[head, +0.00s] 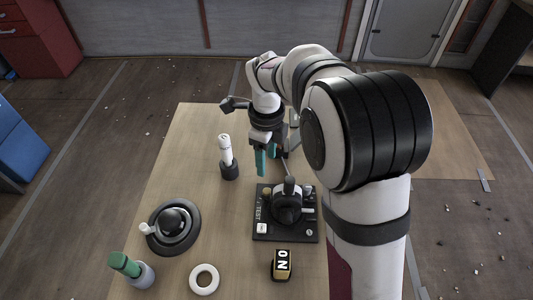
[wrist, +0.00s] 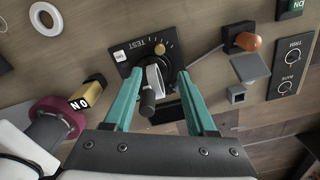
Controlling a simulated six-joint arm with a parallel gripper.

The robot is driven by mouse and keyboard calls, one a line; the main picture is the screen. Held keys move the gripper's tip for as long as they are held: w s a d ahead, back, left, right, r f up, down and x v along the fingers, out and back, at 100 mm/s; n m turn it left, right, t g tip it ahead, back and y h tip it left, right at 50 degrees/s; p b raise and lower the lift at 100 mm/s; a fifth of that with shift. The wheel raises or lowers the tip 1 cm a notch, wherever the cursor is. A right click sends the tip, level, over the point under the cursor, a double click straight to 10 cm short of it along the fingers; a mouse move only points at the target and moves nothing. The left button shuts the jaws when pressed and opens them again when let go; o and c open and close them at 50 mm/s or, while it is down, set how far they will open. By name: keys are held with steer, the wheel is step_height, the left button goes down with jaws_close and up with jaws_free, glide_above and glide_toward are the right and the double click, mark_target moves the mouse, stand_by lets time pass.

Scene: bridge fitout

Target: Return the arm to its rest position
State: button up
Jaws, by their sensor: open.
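My gripper (head: 266,160) is over the wooden table (head: 195,130), behind the black TEST panel in the head view. In the wrist view its two teal fingers (wrist: 160,74) stand wide apart, with nothing between their tips. The black TEST panel (head: 263,232) carries a dark rotary part with an upright handle (head: 290,187). In the wrist view the panel (wrist: 127,66) and its handle (wrist: 148,103) appear between the fingers, beyond them. My gripper looks clear of the panel, though the exact gap cannot be told. My forearm hides the table's right side in the head view.
A black-and-white cylinder (head: 226,154) stands left of my gripper. A round black base with a knob (head: 187,240), a green-topped bottle (head: 126,265), a white ring (head: 194,279) and a black-and-yellow block (head: 282,263) are at the front. A TRIM panel (wrist: 292,62) shows in the wrist view.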

steer(key=shift+r, duration=0.65)
steer(key=s+d+r+n+y, duration=0.1)
steer(key=s+d+r+n, duration=0.25)
steer(key=s, duration=0.35)
steer(key=s+d+r+n, duration=0.3)
steer(key=s+d+n, duration=0.15)
steer(key=s, duration=0.25)
steer(key=s+d+f+n, duration=0.1)
steer(key=s+f+n, duration=0.1)
steer(key=s+n, duration=0.6)
steer(key=s, duration=0.5)
steer(key=shift+n+y, duration=0.4)
steer(key=shift+f, duration=0.1)
